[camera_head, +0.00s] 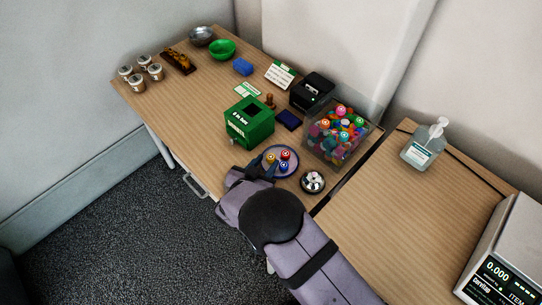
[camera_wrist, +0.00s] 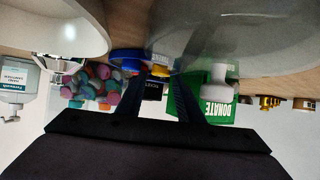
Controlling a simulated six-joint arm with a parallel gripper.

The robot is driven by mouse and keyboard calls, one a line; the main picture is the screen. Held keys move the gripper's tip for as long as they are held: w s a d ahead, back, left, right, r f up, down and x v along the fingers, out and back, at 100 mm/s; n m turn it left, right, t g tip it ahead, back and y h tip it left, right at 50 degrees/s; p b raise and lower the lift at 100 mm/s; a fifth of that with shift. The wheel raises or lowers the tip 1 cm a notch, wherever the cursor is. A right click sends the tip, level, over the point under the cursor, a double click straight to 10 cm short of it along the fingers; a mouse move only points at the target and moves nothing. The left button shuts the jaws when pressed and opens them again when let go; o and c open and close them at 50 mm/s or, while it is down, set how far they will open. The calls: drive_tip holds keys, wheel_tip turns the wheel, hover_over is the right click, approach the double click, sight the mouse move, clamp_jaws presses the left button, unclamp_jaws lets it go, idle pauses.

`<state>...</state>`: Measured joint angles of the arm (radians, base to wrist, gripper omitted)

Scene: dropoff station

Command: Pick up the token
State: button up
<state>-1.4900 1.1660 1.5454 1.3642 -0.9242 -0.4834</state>
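Small round tokens in yellow, red and blue with pale tops sit on a round blue-rimmed tray (camera_head: 295,168): a yellow token (camera_head: 270,159), a red token (camera_head: 285,155) and a blue token (camera_head: 284,167). My gripper (camera_head: 262,170) is at the tray's left edge, close to the yellow token. In the wrist view, which is upside down, my gripper's two dark fingers (camera_wrist: 157,92) stand apart with nothing clearly held between them. The blue tray rim (camera_wrist: 128,56) and a bit of yellow (camera_wrist: 160,70) show beyond the fingertips. Large blurred pale shapes hide much of that view.
A green donation box (camera_head: 249,122) stands just behind my gripper. A clear bin of colourful pieces (camera_head: 338,134) is behind right of the tray, and a service bell (camera_head: 312,182) is to its right. A sanitizer bottle (camera_head: 424,144) stands on the right table.

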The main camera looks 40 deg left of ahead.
sight(271, 158)
drive_tip(key=shift+x, duration=1.3)
drive_tip(key=shift+d, duration=0.15)
